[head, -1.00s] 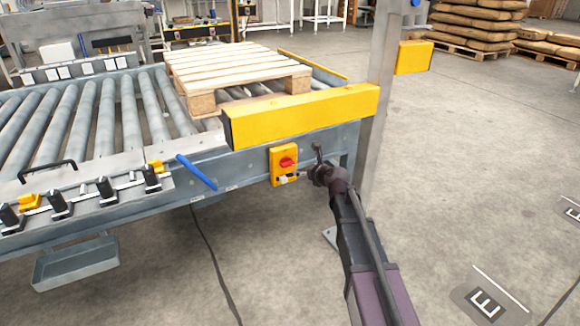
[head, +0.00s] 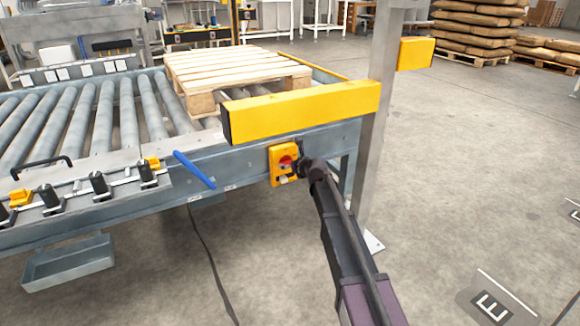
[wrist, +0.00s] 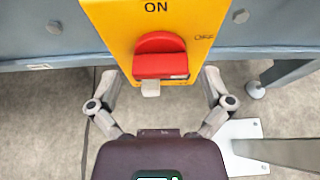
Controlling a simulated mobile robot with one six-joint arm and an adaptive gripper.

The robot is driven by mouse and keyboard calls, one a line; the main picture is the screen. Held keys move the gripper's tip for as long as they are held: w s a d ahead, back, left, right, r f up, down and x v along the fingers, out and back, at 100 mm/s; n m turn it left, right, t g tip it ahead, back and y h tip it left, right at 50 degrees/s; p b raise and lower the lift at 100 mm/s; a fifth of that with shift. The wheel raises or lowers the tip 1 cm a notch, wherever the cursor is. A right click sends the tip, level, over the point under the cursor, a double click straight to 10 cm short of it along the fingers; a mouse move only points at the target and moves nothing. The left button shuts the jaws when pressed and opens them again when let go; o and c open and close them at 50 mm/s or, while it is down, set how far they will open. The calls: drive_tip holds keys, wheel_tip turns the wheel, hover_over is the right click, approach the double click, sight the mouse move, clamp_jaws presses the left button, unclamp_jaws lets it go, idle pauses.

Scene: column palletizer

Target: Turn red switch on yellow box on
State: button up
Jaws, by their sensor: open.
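The yellow box (head: 277,171) is mounted on the grey side of the roller conveyor. Its red switch (head: 285,162) is partly covered by my gripper in the head view. In the wrist view, the yellow box (wrist: 118,22) has "ON" printed above the red switch (wrist: 160,58) and a tilted "OFF" to the upper right. A small pale tab (wrist: 150,89) sits below the switch. My gripper (wrist: 160,78) is open, one finger on each side of the switch's lower part. I cannot tell whether either finger touches the box. My gripper (head: 294,169) is at the box's right side in the head view.
A yellow beam (head: 300,112) juts out above the box. A grey post (head: 376,140) stands right of it. A wooden pallet (head: 240,70) lies on the rollers. A blue handle (head: 195,170) is to the left.

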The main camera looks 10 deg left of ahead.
drive_tip(key=shift+c, duration=0.2)
drive_tip(key=shift+a, duration=0.1)
drive_tip(key=c, duration=1)
drive_tip(key=shift+o, duration=0.2)
drive_tip(key=shift+a+n, duration=0.15)
drive_tip(key=shift+n, duration=0.15)
drive_tip(key=shift+s+a+f+n+t+h+b, duration=0.15)
drive_tip(key=shift+n+t+h+b, duration=0.65)
drive_tip(key=shift+n, duration=0.75)
drive_tip(key=shift+s+a+f+n+t+h+b, duration=0.15)
drive_tip(key=shift+n+t+h+b, duration=0.3)
drive_tip(key=shift+n+t+b, duration=0.8)
drive_tip(key=shift+a+f+n+t+h+b, duration=0.1)
drive_tip(key=shift+f+n+t+h+b, duration=0.4)
drive_tip(key=shift+n, duration=1.3)
drive_tip(key=shift+d+r+n+b, duration=0.1)
drive_tip(key=shift+r+n+b, duration=0.2)
drive_tip(key=shift+n+b, duration=0.3)
